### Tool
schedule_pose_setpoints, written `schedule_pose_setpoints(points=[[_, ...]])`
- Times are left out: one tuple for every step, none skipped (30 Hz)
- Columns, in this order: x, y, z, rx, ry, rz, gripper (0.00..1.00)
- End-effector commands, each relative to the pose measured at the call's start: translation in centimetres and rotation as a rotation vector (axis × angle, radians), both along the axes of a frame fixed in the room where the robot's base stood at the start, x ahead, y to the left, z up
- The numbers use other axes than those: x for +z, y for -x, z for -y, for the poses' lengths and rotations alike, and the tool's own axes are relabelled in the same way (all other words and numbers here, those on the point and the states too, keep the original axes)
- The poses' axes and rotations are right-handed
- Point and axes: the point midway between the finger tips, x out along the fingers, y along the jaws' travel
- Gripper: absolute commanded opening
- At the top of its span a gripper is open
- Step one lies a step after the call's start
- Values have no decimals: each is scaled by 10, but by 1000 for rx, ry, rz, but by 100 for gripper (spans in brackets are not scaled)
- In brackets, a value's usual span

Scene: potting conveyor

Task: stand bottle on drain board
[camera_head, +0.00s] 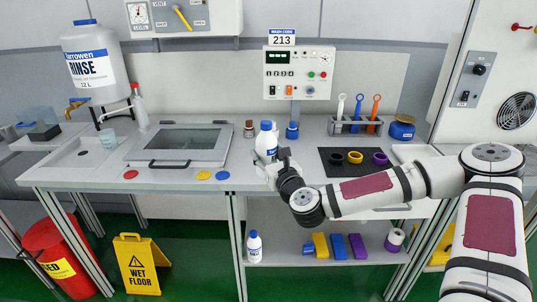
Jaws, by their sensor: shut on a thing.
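A white bottle (265,144) with a blue cap and blue label stands upright in my gripper (272,164), near the front middle of the bench. My gripper is shut on it, around its lower part, which the fingers partly hide. I cannot tell whether the bottle's base touches the bench top. No surface is marked as a drain board. A pale flat panel (72,163) with a small dark spot lies at the bench's left end, beside a framed glass lid (178,159) with a handle.
Coloured discs (203,175) lie along the front edge. A black mat (335,168) with rings and a tool rack (354,126) are at right. Another white bottle (254,248) stands below.

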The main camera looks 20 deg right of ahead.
Motion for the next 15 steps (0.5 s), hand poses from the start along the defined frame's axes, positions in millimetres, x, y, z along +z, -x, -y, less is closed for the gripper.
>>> schedule_pose_setpoints(points=[[2,-6,0,-2,1,5,0],[1,-11,0,-2,1,6,0],[1,-19,0,-3,2,7,0],[0,-25,0,-3,1,7,0],[-1,-32,0,-3,1,7,0],[-2,-42,0,-3,2,7,0],[-2,-49,-1,-3,2,7,0],[-3,-56,0,-3,2,7,0],[-4,-65,-1,-2,1,6,0],[-5,-72,0,-3,1,6,0],[-5,-79,0,-3,1,6,0],[-7,-88,-1,-2,1,5,0],[-7,-95,-1,-3,1,6,0],[-8,-102,-1,-3,1,5,0],[-9,-111,-1,-3,0,6,0]])
